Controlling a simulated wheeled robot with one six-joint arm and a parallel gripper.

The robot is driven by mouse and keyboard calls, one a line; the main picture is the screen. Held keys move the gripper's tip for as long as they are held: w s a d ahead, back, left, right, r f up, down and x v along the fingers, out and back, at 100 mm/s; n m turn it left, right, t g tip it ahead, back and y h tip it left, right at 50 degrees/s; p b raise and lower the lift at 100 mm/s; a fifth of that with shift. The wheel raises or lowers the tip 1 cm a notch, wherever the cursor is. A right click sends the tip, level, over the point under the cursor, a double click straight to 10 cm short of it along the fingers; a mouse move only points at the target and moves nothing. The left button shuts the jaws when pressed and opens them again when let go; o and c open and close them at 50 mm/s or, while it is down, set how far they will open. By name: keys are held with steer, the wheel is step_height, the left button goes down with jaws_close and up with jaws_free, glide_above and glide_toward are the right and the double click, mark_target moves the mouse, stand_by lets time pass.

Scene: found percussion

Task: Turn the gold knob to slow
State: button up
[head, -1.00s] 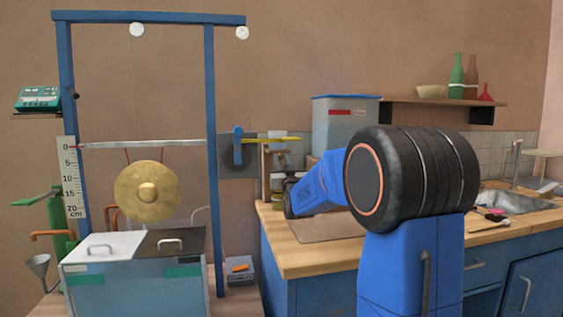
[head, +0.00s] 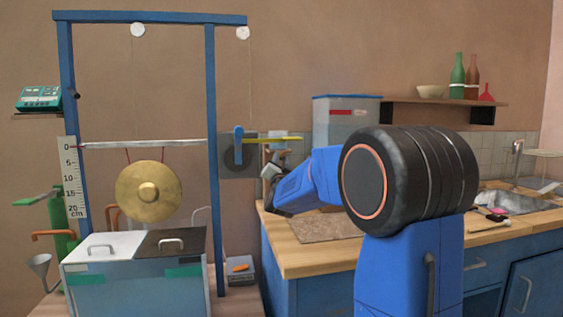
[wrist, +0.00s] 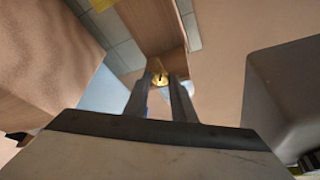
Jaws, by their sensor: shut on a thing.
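The gold knob (wrist: 160,79) shows in the wrist view as a small round brass-coloured piece with a dark mark on its face. It sits between the fingertips of my gripper (wrist: 160,82), which is shut on it, in front of a wooden board (wrist: 155,35). In the head view my gripper (head: 271,178) is at the wooden stand left of the worktop, below the yellow bar (head: 270,139). The knob is hidden there behind my gripper and arm. I cannot read any slow marking.
A brass gong (head: 148,192) hangs in a blue frame (head: 210,130) at the left. The grey-lidded box (head: 98,246) stands below it. The wooden worktop (head: 310,262) has a bare front edge. A clear bin (head: 335,122) stands behind my arm.

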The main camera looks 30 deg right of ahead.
steer(key=m+g+h, duration=0.1)
steer(key=m, duration=0.3)
steer(key=m+g, duration=0.2)
steer(key=m, duration=0.2)
steer(key=shift+a+r+h, duration=0.15)
steer(key=shift+a+h, duration=0.05)
steer(key=shift+h, duration=0.2)
steer(key=m+g, duration=0.1)
steer(key=m, duration=0.1)
steer(key=m+g, duration=0.1)
steer(key=m, duration=0.1)
steer(key=shift+r+m+y, duration=0.15)
steer(key=shift+m+y, duration=0.15)
steer(key=shift+m, duration=0.1)
steer(key=o, duration=1)
steer(key=v, duration=1.7)
steer(key=shift+s+r, duration=0.15)
steer(key=shift+a, duration=0.15)
